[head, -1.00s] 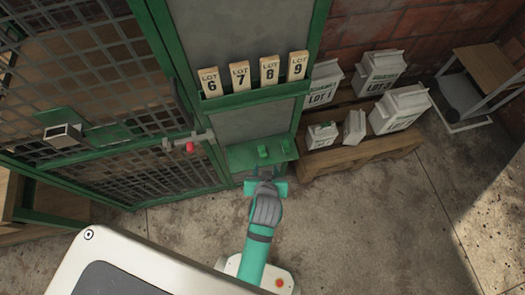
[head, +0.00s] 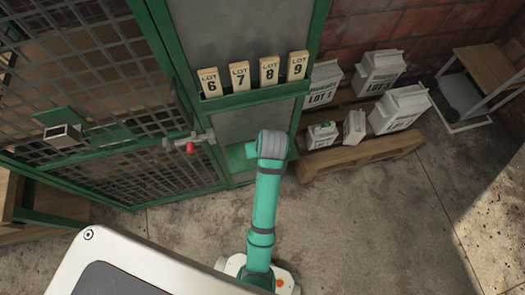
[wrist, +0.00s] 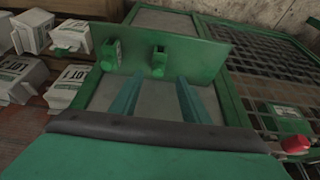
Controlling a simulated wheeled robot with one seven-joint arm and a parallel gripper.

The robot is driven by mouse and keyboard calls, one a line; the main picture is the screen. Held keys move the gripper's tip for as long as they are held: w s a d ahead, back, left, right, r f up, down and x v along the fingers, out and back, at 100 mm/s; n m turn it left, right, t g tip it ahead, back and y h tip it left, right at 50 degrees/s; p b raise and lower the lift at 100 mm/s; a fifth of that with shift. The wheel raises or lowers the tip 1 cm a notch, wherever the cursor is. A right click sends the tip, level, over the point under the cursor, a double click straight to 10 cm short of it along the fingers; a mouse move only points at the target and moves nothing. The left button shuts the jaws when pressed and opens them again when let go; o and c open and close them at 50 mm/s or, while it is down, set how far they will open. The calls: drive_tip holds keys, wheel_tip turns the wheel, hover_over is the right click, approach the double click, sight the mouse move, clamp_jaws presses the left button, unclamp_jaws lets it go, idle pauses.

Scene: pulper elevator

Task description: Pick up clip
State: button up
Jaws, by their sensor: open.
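Two small green clips stand on a green ledge (wrist: 205,62) in the wrist view. One clip (wrist: 158,61) is just beyond and between my fingertips; the other clip (wrist: 110,55) is to its left. My gripper (wrist: 159,80) is open, its two teal fingers apart with nothing between them. Neither clip appears held. In the head view my arm hides the gripper and both clips; only the left part of the ledge (head: 237,158) shows.
A mesh cage door (head: 95,75) with a red-knobbed latch (head: 190,148) is at left. Lot tiles (head: 240,75) stand on a rail above the ledge. White sacks (head: 400,108) sit on a wooden pallet (head: 360,152) at right. Open concrete floor lies front right.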

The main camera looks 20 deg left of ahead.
drive_tip(key=shift+x, duration=3.2)
drive_tip(key=shift+w+d, duration=0.1)
drive_tip(key=shift+d, duration=0.05)
clamp_jaws()
